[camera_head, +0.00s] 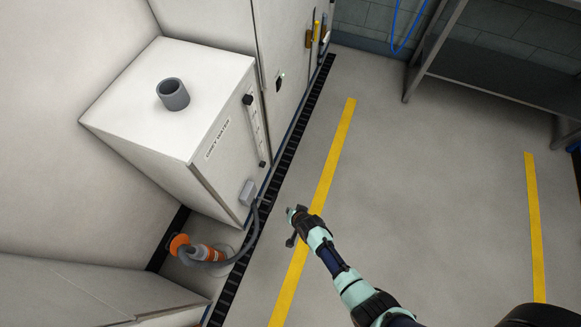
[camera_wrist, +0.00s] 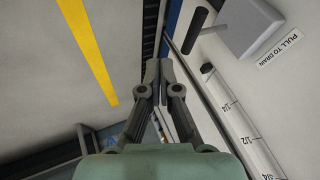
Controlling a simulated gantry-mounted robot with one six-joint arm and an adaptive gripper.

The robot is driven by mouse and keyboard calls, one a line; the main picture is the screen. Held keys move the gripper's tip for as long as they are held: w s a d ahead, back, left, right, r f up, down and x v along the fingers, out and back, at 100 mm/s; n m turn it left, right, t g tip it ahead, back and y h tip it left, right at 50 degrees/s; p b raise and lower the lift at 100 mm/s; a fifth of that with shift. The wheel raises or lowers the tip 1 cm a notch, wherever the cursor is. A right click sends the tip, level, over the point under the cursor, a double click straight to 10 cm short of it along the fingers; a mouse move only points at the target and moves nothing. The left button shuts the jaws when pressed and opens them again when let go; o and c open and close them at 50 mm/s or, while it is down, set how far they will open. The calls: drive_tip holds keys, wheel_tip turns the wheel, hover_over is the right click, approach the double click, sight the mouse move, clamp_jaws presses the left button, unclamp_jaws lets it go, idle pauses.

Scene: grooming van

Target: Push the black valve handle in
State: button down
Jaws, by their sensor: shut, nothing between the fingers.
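The black valve handle (camera_wrist: 195,31) is a short dark bar at the upper middle of the wrist view. It stands out beside the grey valve box (camera_wrist: 245,26), which is on the white tank face next to a "PULL TO DRAIN" label (camera_wrist: 280,48). In the head view the grey box (camera_head: 248,192) sits low on the tank, but I cannot make out the handle there. My gripper (camera_wrist: 158,64) is shut and empty, its tips left of and below the handle in the wrist picture, with no visible contact. In the head view my gripper (camera_head: 292,212) is right of the box, over the floor.
The white grey-water tank (camera_head: 205,115) has a level gauge with a black end fitting (camera_wrist: 207,69) near my fingers. A grey hose (camera_head: 252,232) curves from the box to an orange fitting (camera_head: 180,243). Open floor (camera_head: 420,180) lies right of the yellow line (camera_head: 330,165).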

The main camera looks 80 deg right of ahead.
drive_tip(key=w+d+f+b, duration=0.3)
drive_tip(key=w+f+b, duration=0.2)
drive_tip(key=shift+w+f, duration=0.15)
drive_tip(key=shift+w, duration=0.25)
